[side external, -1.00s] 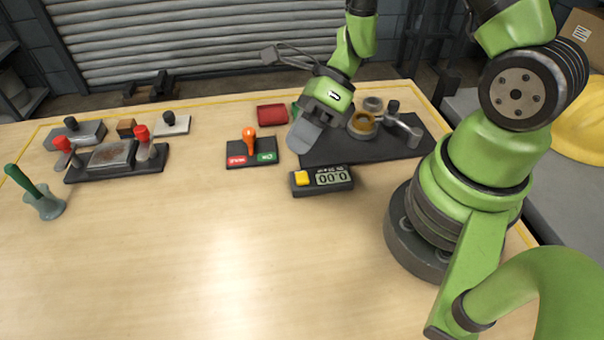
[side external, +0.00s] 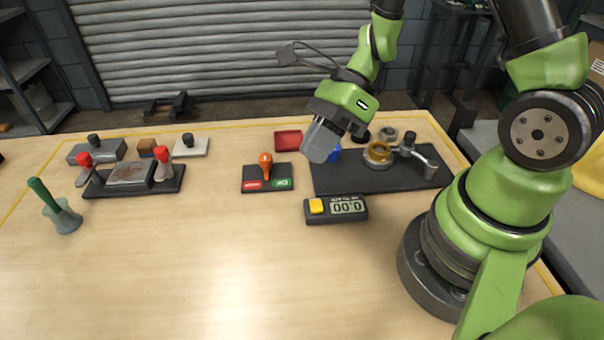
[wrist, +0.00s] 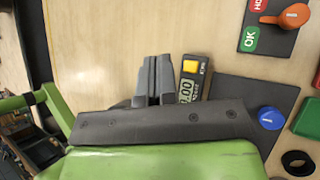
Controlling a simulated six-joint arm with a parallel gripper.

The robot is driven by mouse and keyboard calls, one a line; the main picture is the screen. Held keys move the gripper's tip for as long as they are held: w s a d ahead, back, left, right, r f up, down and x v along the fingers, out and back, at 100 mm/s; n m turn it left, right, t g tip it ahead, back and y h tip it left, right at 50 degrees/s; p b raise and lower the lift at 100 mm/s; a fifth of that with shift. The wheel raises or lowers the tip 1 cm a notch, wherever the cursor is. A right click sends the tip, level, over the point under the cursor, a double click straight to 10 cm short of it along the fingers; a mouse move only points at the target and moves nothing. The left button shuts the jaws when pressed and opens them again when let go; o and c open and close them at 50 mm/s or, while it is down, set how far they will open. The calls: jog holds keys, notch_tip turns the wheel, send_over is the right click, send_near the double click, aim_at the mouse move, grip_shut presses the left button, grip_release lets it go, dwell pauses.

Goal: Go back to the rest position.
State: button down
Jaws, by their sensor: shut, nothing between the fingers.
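My gripper (side external: 319,148) hangs in the air over the back middle of the table, fingers pointing down and nothing held. In the side external view it is in front of the dark mat's left end and above the small display unit. In the wrist view its two grey fingers (wrist: 153,80) lie together, shut and empty, beside the display unit. The gripper body hides part of a blue round piece behind it, which shows whole in the wrist view (wrist: 270,117).
The display unit (side external: 337,208) reads 0.00. The dark mat (side external: 350,180) holds a brass-coloured ring part (side external: 379,152). A red-clamped fixture (side external: 128,177) and green-handled tool (side external: 60,210) are left. The front table is clear.

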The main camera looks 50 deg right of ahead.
jog(key=s+d+r+n+t+h, duration=0.1)
jog(key=s+r+n+t+h, duration=0.2)
jog(key=r+n, duration=0.6)
jog(key=s+d+r+n+t+h, duration=0.1)
jog(key=s+r+n+t+h, duration=0.1)
jog(key=s+r+n, duration=0.4)
notch_tip(320, 180, up, 3)
jog(key=n+h, duration=0.1)
jog(key=n, duration=0.5)
jog(key=shift+s+n+t, duration=0.3)
jog(key=shift+t, duration=0.1)
